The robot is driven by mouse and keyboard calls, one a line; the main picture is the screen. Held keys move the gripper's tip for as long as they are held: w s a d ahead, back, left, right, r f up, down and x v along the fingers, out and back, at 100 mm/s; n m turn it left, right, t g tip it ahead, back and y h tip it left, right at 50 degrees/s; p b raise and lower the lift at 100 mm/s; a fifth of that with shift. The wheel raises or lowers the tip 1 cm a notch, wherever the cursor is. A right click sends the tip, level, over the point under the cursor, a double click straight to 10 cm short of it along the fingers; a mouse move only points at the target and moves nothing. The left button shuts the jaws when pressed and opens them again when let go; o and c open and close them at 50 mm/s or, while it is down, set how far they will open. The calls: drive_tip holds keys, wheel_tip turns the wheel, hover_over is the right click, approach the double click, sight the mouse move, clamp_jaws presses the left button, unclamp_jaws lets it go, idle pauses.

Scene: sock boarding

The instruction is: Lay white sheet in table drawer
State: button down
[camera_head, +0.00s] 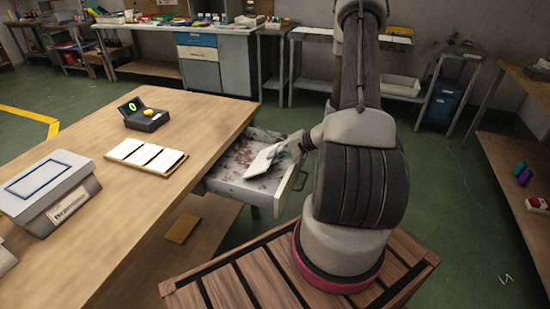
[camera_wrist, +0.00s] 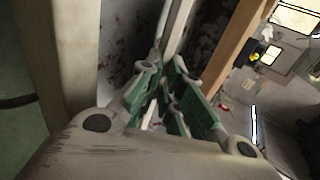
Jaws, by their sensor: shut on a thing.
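The wooden table's drawer (camera_head: 228,186) stands pulled open at the table's right side. Its grey inside is marked with reddish-brown stains. A white sheet (camera_head: 262,161) is tilted over the drawer opening, within its outline. My gripper (camera_head: 284,150) is shut on the sheet's right end, above the drawer's front side. In the wrist view my gripper's green-padded fingers (camera_wrist: 165,85) point down towards the stained drawer inside (camera_wrist: 122,45), with the sheet (camera_wrist: 178,28) showing edge-on as a pale strip between them. I cannot tell whether the sheet touches the drawer floor.
On the table (camera_head: 165,207) are a tray of white cards (camera_head: 146,157), a dark device with a green ring and yellow button (camera_head: 145,113), and a grey lidded box (camera_head: 50,192). A loose brown piece (camera_head: 181,228) lies on the lower shelf. Workbenches (camera_head: 235,73) line the back.

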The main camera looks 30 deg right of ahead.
drive_tip(key=shift+f, duration=0.45)
drive_tip(key=shift+f, duration=0.1)
drive_tip(key=c, duration=1.9)
unclamp_jaws()
